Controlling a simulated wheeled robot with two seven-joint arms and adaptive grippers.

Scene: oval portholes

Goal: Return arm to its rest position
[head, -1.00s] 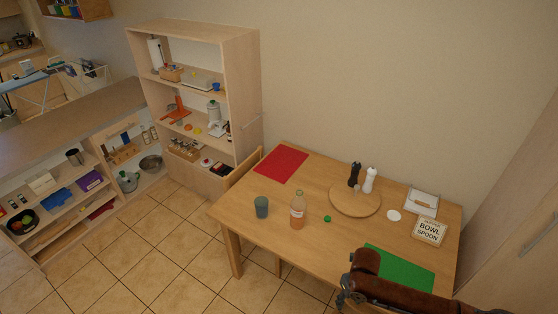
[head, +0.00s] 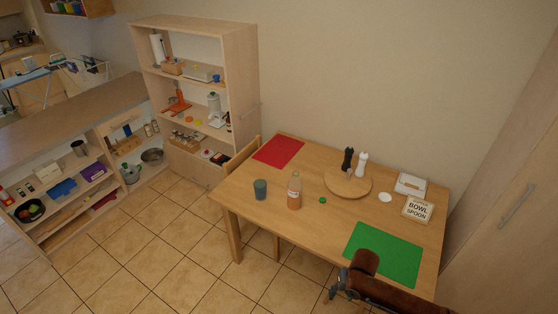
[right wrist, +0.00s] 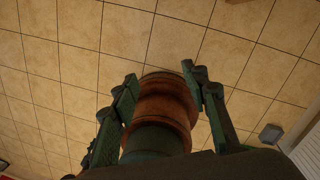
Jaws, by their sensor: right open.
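My right arm comes in at the bottom right of the head view, over the front right of the wooden table (head: 300,228). My right gripper (head: 335,287) shows in part at the table's front edge, below the green mat (head: 383,254). In the right wrist view the fingers of the right gripper (right wrist: 160,85) stand wide apart on either side of my brown wrist part. Nothing is held between them, and tiled floor shows beyond. My left gripper is not in view.
On the table stand a bottle (head: 294,190), a blue-grey cup (head: 260,189), a round board (head: 348,184) with two mills, a red mat (head: 279,151) and a sign (head: 418,208). A chair (head: 242,158) is at the left end. Tiled floor (head: 190,240) is clear at front left.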

